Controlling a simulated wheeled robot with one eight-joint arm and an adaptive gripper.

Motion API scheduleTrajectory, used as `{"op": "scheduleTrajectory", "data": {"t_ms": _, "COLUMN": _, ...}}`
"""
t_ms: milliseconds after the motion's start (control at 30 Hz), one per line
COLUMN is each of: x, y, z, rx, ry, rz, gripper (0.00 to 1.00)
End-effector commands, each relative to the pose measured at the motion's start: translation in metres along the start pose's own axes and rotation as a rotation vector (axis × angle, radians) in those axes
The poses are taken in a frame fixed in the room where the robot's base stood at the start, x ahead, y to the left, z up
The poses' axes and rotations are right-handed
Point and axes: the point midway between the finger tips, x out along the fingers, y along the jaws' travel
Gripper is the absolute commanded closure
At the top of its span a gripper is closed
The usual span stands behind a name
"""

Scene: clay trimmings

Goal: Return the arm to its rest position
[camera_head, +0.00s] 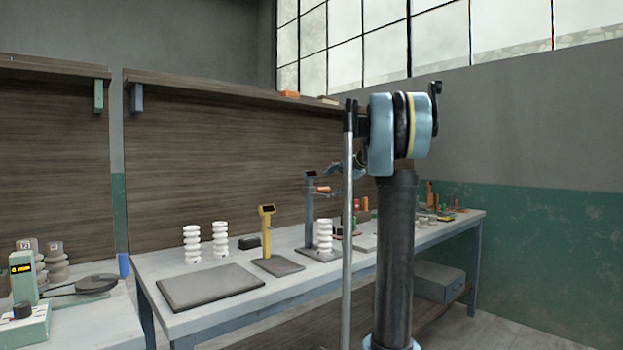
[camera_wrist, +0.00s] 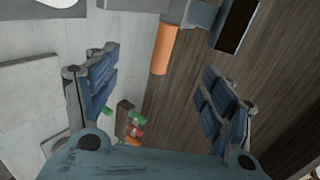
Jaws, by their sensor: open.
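My gripper (camera_wrist: 158,92) is open in the wrist view, its two blue-grey padded fingers wide apart with nothing held between them. An orange cylinder (camera_wrist: 163,48) on a grey stand shows beyond the fingertips. In the head view my arm rises in front of the bench, and my gripper (camera_head: 342,170) is small and partly hidden behind the arm. It is above the bench, close to the blue-grey stand (camera_head: 310,208) with the orange cylinder (camera_head: 322,189). I cannot tell from the head view how far apart they are.
White ribbed pieces (camera_head: 191,244) stand on the long bench (camera_head: 190,322) behind a dark flat plate (camera_head: 208,286). A yellow stand (camera_head: 266,232) is beside them. A shelf (camera_head: 220,90) runs above. Several small coloured items crowd the bench's right end. A second bench (camera_head: 110,325) is left.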

Motion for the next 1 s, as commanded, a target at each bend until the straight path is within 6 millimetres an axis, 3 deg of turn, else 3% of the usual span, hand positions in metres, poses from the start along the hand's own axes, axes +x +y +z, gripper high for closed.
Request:
{"op": "scheduleTrajectory", "data": {"t_ms": 433, "x": -0.007, "y": 0.000, "z": 0.001, "rx": -0.001, "ry": -0.001, "rz": 0.001, "gripper": 0.25}}
{"op": "scheduleTrajectory", "data": {"t_ms": 567, "x": -0.011, "y": 0.010, "z": 0.015, "rx": -0.026, "ry": -0.007, "rz": 0.020, "gripper": 0.25}}
{"op": "scheduleTrajectory", "data": {"t_ms": 767, "x": -0.028, "y": 0.058, "z": 0.071, "rx": -0.145, "ry": -0.037, "rz": 0.111, "gripper": 0.25}}
{"op": "scheduleTrajectory", "data": {"t_ms": 1000, "x": -0.053, "y": 0.138, "z": 0.141, "rx": -0.311, "ry": -0.080, "rz": 0.244, "gripper": 0.25}}
